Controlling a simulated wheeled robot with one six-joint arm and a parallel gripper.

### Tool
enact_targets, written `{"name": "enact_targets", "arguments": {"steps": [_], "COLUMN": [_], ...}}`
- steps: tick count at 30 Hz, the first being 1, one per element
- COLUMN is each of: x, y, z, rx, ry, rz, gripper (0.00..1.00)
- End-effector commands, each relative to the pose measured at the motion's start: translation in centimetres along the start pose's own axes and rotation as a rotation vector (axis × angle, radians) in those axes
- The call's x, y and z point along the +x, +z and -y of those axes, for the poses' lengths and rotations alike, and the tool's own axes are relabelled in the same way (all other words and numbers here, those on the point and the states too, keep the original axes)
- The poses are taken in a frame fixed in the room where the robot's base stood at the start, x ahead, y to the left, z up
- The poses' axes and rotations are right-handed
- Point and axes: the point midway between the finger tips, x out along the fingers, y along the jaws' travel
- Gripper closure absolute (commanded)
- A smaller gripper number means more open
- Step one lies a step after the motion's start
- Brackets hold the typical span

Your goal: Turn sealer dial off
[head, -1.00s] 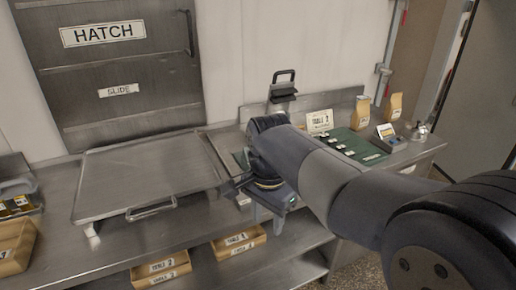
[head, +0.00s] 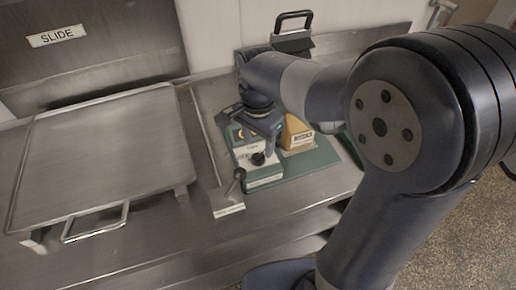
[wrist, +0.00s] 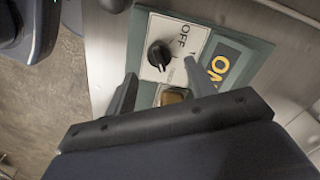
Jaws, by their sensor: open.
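The sealer (head: 265,177) is a teal unit with a white front panel on the steel counter. Its black dial (head: 258,158) shows at the panel's middle. In the wrist view the dial (wrist: 158,55) sits beside the printed word OFF (wrist: 184,36), and a dark display (wrist: 218,66) reads ON in yellow. My gripper (head: 262,143) is open above the sealer's front. In the wrist view the fingers of my gripper (wrist: 160,76) are apart, with their tips just short of the dial and nothing between them. A small brownish-yellow part (wrist: 173,96) shows behind the fingers.
A small lever on a plate (head: 230,192) stands just left of the sealer. A steel tray-like cover with a handle (head: 105,150) fills the left counter. A black-handled device (head: 292,40) stands behind.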

Motion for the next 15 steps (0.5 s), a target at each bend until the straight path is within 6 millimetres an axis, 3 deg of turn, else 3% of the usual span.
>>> {"name": "enact_targets", "arguments": {"steps": [6, 15], "x": [2.9, 3.7], "y": [0.0, 0.0], "z": [0.0, 0.0], "rx": [0.0, 0.0], "ry": [0.002, -0.001], "rz": [0.001, 0.0], "gripper": [0.48, 0.48]}}
